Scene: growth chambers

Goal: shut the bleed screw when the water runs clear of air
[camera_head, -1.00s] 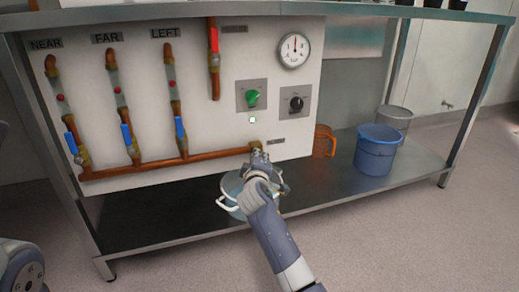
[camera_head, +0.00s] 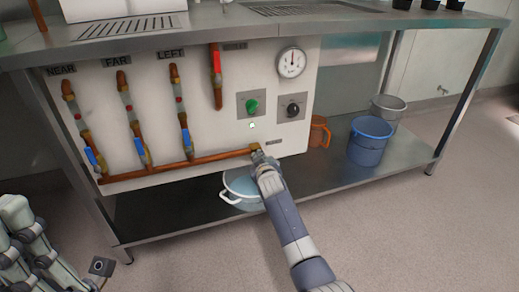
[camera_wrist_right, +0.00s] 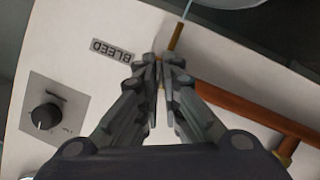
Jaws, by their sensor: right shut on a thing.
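My right gripper (camera_head: 258,155) is at the right end of the copper pipe (camera_head: 170,168), low on the white panel. In the right wrist view its fingers (camera_wrist_right: 160,70) are shut on the small bleed screw, which they mostly hide, beside the BLEED label (camera_wrist_right: 113,51). A brass spout (camera_wrist_right: 176,38) shows just past the fingertips. A thin, pale, even stream of water (camera_wrist_right: 187,10) runs from it; I see no bubbles at this size.
Three blue-handled valves (camera_head: 91,157) sit on the left pipes, and a red-handled one (camera_head: 216,62) on the upper pipe. A green knob (camera_head: 252,106), a black knob (camera_head: 293,110) and a gauge (camera_head: 291,62) are above. An orange jug (camera_head: 319,131) and blue bucket (camera_head: 368,143) stand right.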

